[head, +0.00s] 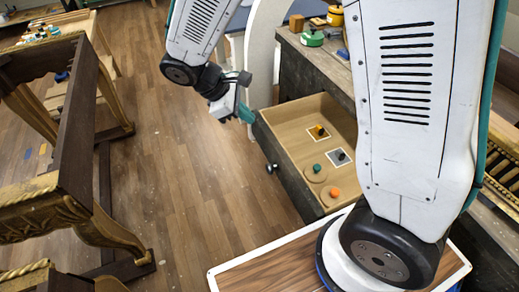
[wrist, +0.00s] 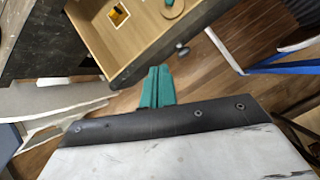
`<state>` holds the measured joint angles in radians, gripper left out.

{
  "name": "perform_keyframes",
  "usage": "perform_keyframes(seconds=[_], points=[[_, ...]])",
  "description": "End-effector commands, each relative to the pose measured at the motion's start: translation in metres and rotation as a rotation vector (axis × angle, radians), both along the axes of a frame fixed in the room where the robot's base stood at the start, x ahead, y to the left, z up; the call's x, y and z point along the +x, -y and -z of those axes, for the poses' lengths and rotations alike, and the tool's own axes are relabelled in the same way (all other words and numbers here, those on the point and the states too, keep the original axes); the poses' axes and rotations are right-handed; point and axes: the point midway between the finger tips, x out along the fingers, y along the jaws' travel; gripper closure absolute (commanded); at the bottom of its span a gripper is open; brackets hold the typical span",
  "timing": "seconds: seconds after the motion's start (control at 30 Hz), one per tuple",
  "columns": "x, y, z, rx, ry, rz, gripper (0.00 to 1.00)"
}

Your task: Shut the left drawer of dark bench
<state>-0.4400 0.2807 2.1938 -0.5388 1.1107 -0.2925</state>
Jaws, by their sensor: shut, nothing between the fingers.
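The dark bench (head: 318,58) stands at the right in the head view, and its dark side fills the upper left of the wrist view (wrist: 38,42). Its drawer is pulled out, showing a light wood inside (head: 288,123) and a dark front panel (head: 285,178) with a round knob (head: 271,168). In the wrist view the open drawer (wrist: 150,50) is at the top, with its knob (wrist: 183,51) at its lower right. My gripper (head: 246,115) has teal fingers closed together, empty, near the drawer front's far corner. I cannot tell whether they touch it. The fingers also show in the wrist view (wrist: 156,86).
Small items with orange and green knobs (head: 318,168) lie in the drawer. A carved gilt console frame (head: 75,110) stands at the left. Wood floor (head: 190,150) lies clear between it and the drawer. Tools and a green tape measure (head: 312,38) sit on the bench.

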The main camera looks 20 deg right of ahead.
Motion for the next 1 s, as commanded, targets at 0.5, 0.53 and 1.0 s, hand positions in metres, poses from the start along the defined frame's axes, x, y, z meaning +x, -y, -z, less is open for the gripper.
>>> perform_keyframes(seconds=[0.5,0.53,1.0], points=[[0.028,-0.059,0.128,-0.165,-0.212,-0.415,1.00],[0.028,-0.057,0.130,-0.166,-0.213,-0.417,1.00],[0.027,0.007,0.192,-0.166,-0.215,-0.413,1.00]])
